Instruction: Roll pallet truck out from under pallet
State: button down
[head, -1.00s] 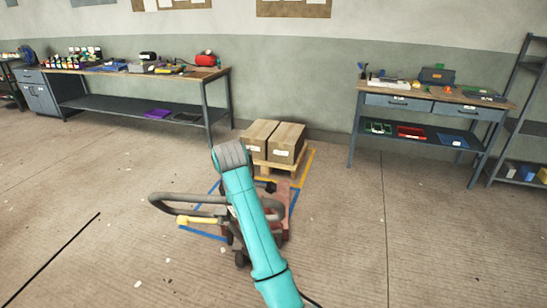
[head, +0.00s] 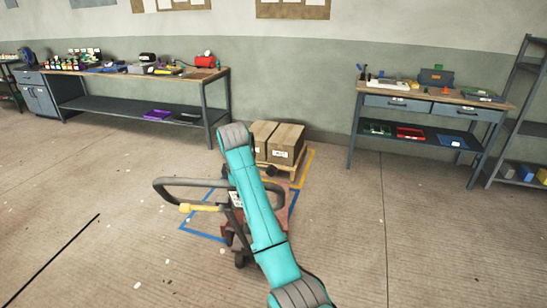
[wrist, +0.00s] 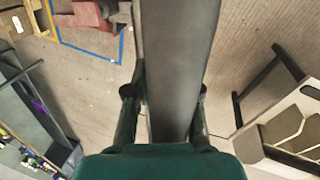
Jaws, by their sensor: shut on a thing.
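The pallet truck has a grey loop handle (head: 165,195) with a yellow grip piece (head: 198,208) and a red body (head: 227,237) low on the floor. My gripper (wrist: 165,95) is shut on a grey bar of the handle, which passes between its fingers in the wrist view. In the head view my arm hides the gripper and part of the truck. The wooden pallet (head: 291,172) carries two brown boxes (head: 286,142) beyond the truck, near the wall. My arm covers where the forks meet the pallet, so I cannot tell how far under they are.
Blue floor tape (head: 203,235) and yellow tape (head: 309,160) run around the truck and pallet. One workbench (head: 150,75) stands at back left, another (head: 432,97) at back right, with a rack (head: 515,125) beside it. Floor at left and front is open.

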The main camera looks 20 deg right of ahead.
jog(key=w+d+r, duration=0.3)
jog(key=w+d, duration=0.1)
jog(key=w, duration=0.5)
jog(key=shift+d+r+g, duration=0.4)
jog(key=shift+r, duration=0.1)
